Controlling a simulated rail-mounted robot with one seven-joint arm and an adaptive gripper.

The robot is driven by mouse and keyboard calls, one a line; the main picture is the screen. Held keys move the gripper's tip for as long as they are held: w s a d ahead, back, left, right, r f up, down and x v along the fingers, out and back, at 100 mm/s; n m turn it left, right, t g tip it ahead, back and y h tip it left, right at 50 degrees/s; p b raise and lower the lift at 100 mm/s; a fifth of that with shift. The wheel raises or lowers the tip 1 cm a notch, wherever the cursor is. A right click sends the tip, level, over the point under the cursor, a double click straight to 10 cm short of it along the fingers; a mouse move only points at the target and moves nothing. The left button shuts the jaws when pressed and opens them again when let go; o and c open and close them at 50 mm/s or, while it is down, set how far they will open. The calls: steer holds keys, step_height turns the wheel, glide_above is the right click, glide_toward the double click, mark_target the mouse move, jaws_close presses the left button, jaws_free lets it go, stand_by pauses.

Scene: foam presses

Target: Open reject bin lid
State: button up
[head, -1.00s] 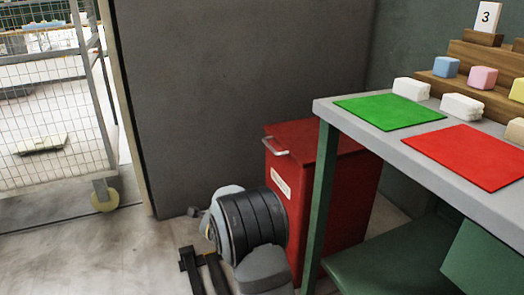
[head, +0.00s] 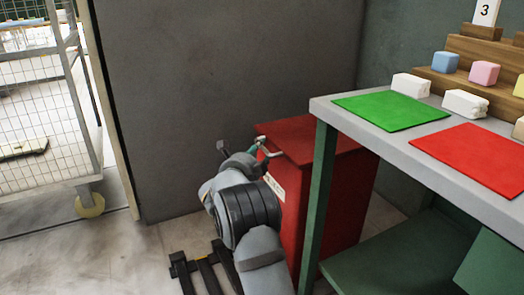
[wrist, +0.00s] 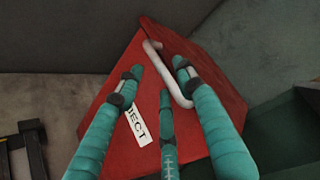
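The red reject bin (head: 330,195) stands on the floor beside the table, with its lid (head: 305,135) down. A pale bar handle (head: 272,152) is at the lid's left edge. In the wrist view the handle (wrist: 170,80) runs between my teal fingers, and the bin's white label (wrist: 137,125) is partly covered by them. My gripper (wrist: 158,78) is open, its fingers spread around the handle in the picture. I cannot tell if any finger touches it. In the head view my arm partly hides the bin's left side and its label.
A grey-topped table (head: 330,108) with green legs stands right of the bin, close to the lid. It carries a green mat (head: 390,111), a red mat (head: 475,155) and foam blocks. A grey wall (head: 220,80) is behind, and a wire cage (head: 40,130) is at left.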

mark_target(262, 149)
steer(key=shift+x, duration=2)
jaws_close()
